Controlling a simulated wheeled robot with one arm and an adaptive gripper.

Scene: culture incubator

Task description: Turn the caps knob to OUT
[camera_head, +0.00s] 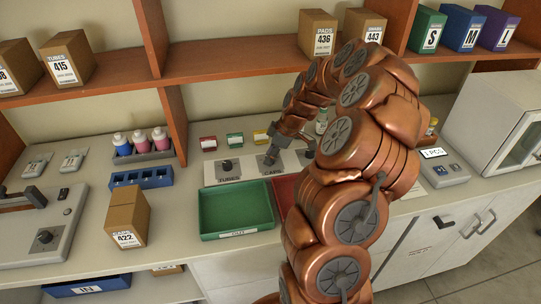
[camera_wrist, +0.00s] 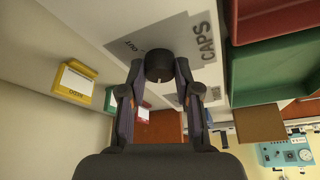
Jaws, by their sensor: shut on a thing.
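The caps knob (camera_wrist: 160,65) is a round black knob on a pale plate (camera_wrist: 203,72) marked CAPS. The word OUT is printed on the plate, left of the knob in the wrist view. My gripper (camera_wrist: 160,76) has one finger on each side of the knob and is shut on it. A small light mark shows on the knob's near side; I cannot tell for sure which word it points to. In the head view my gripper (camera_head: 271,158) is over the CAPS plate (camera_head: 273,171) and hides most of the knob.
The TUBES knob (camera_head: 226,164) stands left on its own plate. A green tray (camera_head: 205,212) marked OUT and a red tray (camera_head: 284,184) lie in front. Small red, green and yellow card holders (camera_head: 261,136) stand behind. My arm covers the counter on the right.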

